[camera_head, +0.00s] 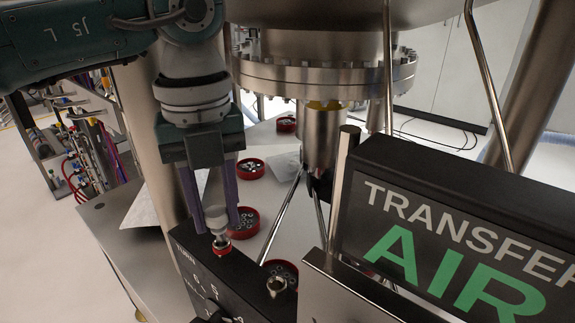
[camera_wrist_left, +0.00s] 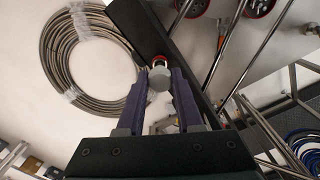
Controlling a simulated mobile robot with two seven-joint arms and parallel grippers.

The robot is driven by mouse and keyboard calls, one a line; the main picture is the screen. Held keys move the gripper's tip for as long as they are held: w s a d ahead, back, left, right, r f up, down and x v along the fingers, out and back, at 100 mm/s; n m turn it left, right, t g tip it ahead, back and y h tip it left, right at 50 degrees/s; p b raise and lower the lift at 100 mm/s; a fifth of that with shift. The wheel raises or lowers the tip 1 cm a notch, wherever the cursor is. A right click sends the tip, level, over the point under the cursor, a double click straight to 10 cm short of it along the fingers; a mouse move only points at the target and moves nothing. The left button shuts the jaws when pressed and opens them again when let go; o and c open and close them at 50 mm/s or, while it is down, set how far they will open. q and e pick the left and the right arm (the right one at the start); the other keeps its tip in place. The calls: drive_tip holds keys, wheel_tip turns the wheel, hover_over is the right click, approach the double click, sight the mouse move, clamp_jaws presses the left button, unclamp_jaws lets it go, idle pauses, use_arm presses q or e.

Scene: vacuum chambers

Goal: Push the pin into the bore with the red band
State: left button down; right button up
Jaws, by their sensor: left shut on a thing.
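The pin (camera_head: 216,218) has a pale grey round head and a narrower metal shank below it. My left gripper (camera_head: 218,226) is shut on the pin, one purple finger on each side of its head. The red band (camera_head: 222,250) marks the bore on top of a black block (camera_head: 205,272), directly below the pin. The pin stands roughly upright, its lower end at the band; the fingers and head hide how deep it sits. In the left wrist view the pin's head (camera_wrist_left: 159,79) is between the fingertips, with the red band (camera_wrist_left: 158,58) just beyond. My right gripper is not in view.
A black "TRANSFER AIR" sign (camera_head: 460,235) stands close on the right. Red round trays of small parts (camera_head: 245,222) lie behind. A coiled metal hose (camera_wrist_left: 68,60) shows in the left wrist view.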

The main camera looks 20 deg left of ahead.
use_arm(q)
drive_tip(key=shift+f+b, duration=0.7)
drive_tip(key=shift+f, duration=0.35)
idle(0.9)
drive_tip(key=shift+c, duration=2.4)
unclamp_jaws()
drive_tip(key=shift+r+p, duration=3.2)
drive_tip(key=shift+r, duration=0.35)
drive_tip(key=shift+s, duration=0.1)
